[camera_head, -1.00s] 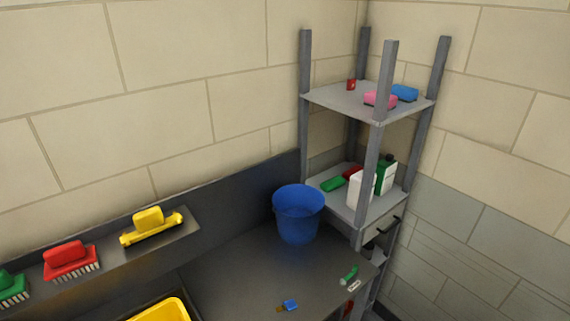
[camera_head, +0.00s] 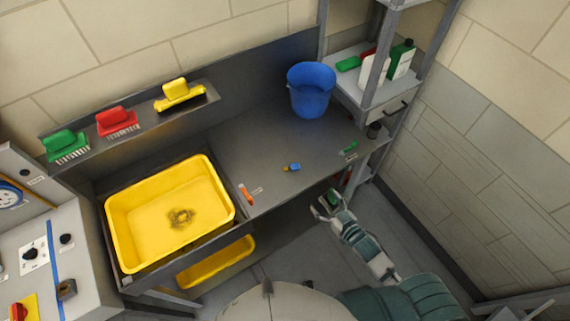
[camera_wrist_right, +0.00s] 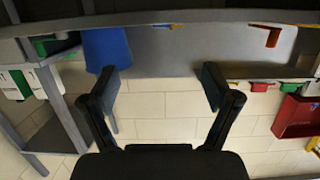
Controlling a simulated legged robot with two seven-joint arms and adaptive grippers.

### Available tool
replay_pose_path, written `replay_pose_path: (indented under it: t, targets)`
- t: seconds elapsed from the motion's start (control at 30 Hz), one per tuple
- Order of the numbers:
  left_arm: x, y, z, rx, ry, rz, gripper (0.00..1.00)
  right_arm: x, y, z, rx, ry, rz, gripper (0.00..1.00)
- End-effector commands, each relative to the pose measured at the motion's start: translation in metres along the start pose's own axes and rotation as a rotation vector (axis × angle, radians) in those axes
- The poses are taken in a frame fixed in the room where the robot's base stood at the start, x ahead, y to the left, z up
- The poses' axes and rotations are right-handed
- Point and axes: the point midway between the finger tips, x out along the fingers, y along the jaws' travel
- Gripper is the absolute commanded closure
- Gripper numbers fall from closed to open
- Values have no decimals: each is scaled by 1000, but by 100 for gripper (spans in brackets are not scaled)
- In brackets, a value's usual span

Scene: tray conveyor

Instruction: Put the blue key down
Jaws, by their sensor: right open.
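The blue key (camera_head: 295,167), a small blue piece with a brass-coloured end, lies on the dark grey counter (camera_head: 250,150), right of the yellow basin. My right gripper (camera_head: 328,205) is in front of the counter's front edge, to the lower right of the key and apart from it. In the right wrist view my right gripper (camera_wrist_right: 160,82) has its two fingers spread, with nothing between them. My left gripper is not in view.
An orange-handled item (camera_head: 246,194) and a green-handled item (camera_head: 349,147) lie on the counter. A blue bucket (camera_head: 311,92) stands at the back, beside a grey shelf rack (camera_head: 372,95). A yellow basin (camera_head: 170,205) is at left. The counter around the key is clear.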

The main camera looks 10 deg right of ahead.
Motion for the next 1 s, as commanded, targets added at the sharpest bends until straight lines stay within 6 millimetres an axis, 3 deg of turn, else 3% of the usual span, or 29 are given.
replay_pose_path:
  t: [0.03,0.17,0.5,0.83,1.0]
  targets:
    - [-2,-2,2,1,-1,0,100,1,-4,-11,-1,18,-9,13]
    - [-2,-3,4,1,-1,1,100,19,-6,-16,-1,31,-12,13]
    - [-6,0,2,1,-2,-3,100,96,-1,-15,3,28,-12,13]
    - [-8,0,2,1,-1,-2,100,129,0,-16,2,26,-12,13]
    - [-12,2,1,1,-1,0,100,157,3,-18,0,26,-11,13]
